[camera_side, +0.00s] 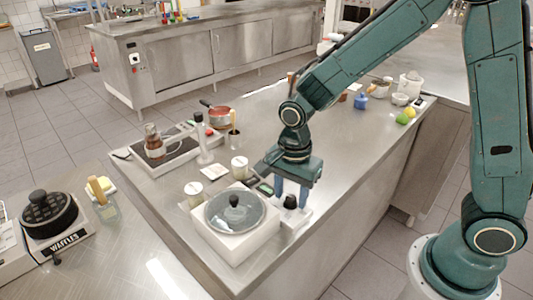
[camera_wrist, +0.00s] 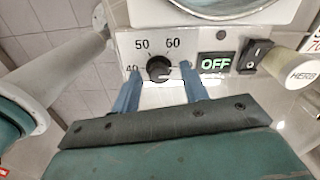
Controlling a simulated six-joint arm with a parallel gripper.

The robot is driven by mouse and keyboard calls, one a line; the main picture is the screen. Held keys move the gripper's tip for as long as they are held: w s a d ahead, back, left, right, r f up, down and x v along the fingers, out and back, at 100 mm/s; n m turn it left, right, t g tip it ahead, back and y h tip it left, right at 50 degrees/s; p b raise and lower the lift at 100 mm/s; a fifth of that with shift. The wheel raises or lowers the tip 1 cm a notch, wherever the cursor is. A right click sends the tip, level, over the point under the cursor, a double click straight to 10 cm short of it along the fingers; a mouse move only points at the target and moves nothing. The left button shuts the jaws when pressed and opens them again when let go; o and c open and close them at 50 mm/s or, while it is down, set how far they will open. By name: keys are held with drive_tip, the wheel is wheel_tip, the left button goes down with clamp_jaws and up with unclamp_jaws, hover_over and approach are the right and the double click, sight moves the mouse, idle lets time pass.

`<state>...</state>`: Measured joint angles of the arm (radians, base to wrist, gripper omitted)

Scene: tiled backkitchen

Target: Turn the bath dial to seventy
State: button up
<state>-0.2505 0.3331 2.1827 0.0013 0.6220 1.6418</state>
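The bath is a white box (camera_side: 240,242) with a round glass lid (camera_side: 222,215), near the counter's front corner in the side view. Its black dial (camera_wrist: 158,69) is on the white panel (camera_wrist: 205,42) in the wrist view, with 40, 50 and 60 printed around it. A seventy mark does not show, and I cannot tell the dial's setting. The display (camera_wrist: 215,62) reads OFF. My gripper (camera_wrist: 161,70) is open, its blue fingers left and right of the dial, with visible gaps. In the side view, my gripper (camera_side: 291,195) is low over the dial (camera_side: 290,202).
A black rocker switch (camera_wrist: 253,55) and a jar labelled HERB (camera_wrist: 299,66) are right of the display in the wrist view. Jars, a scale with a glass pot (camera_side: 155,145) and a red pan (camera_side: 218,116) stand farther back. A waffle maker (camera_side: 48,212) is at left.

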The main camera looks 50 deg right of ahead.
sight(292, 197)
drive_tip(key=shift+r, duration=0.15)
wheel_tip(292, 197, up, 14)
drive_tip(key=shift+f, duration=0.25)
idle(0.6)
drive_tip(key=shift+s, duration=0.1)
drive_tip(key=s+d+r+n+t, duration=0.2)
drive_tip(key=s+d+n, duration=0.2)
drive_tip(key=s+n, duration=0.4)
drive_tip(key=s+d+r+n+t, duration=0.2)
drive_tip(key=s+d+n+t, duration=0.1)
drive_tip(key=s+n, duration=0.5)
drive_tip(key=shift+s+d+r+t, duration=0.2)
drive_tip(key=shift+d+r+t, duration=0.1)
drive_tip(key=shift+d, duration=0.6)
